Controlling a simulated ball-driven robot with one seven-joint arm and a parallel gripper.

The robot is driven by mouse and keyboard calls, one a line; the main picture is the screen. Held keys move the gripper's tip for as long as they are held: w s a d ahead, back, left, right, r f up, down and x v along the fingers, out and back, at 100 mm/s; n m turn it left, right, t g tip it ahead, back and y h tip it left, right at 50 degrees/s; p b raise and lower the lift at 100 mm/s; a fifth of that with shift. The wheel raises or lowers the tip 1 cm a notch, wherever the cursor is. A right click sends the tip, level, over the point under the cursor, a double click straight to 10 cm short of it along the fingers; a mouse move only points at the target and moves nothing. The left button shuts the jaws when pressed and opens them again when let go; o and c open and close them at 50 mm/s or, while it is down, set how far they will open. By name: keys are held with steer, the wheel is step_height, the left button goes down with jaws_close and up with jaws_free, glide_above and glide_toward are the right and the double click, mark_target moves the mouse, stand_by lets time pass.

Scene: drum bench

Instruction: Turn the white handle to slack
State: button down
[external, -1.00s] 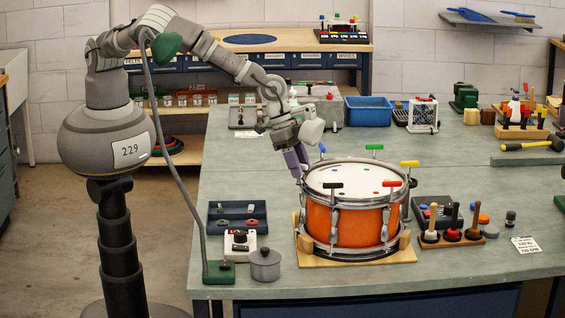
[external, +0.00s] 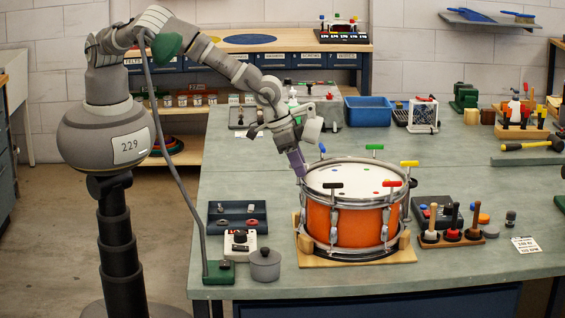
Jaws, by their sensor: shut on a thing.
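The orange drum (external: 357,226) stands in a wooden cradle (external: 336,262) on the bench. T-handles rise around its rim: blue (external: 322,148), green (external: 374,147), yellow (external: 409,163), red (external: 391,184) and black (external: 333,185). My gripper (external: 302,174) points down at the left edge of the rim, with its purple fingers shut. The white handle is hidden by the fingers there, at the one rim place where no other handle shows. How far it is turned cannot be seen.
A grey lidded pot (external: 265,264), a white box with a black knob (external: 240,243) and a dark tray (external: 238,214) stand left of the drum. A mallet stand (external: 452,240) is at the right.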

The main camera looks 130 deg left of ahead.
steer(key=n+y, duration=0.1)
steer(key=n, duration=0.2)
steer(key=shift+n+g+b, duration=0.3)
steer(key=shift+g, duration=0.1)
steer(key=n+b, duration=0.1)
steer(key=n, duration=0.1)
steer(key=n+g+b, duration=0.1)
steer(key=n, duration=0.1)
steer(key=shift+w+f+n+g+y, duration=0.1)
steer(key=shift+n+g+y, duration=0.2)
steer(key=shift+y, duration=0.1)
steer(key=n+g+b, duration=0.1)
steer(key=n+b, duration=0.1)
steer(key=n, duration=0.1)
steer(key=shift+n+g, duration=0.3)
steer(key=n+g+b, duration=0.1)
steer(key=n, duration=0.3)
steer(key=shift+r+n+g+b, duration=0.2)
steer(key=shift+n+g+b, duration=0.1)
steer(key=c, duration=1.2)
jaws_free()
steer(key=shift+o, duration=0.2)
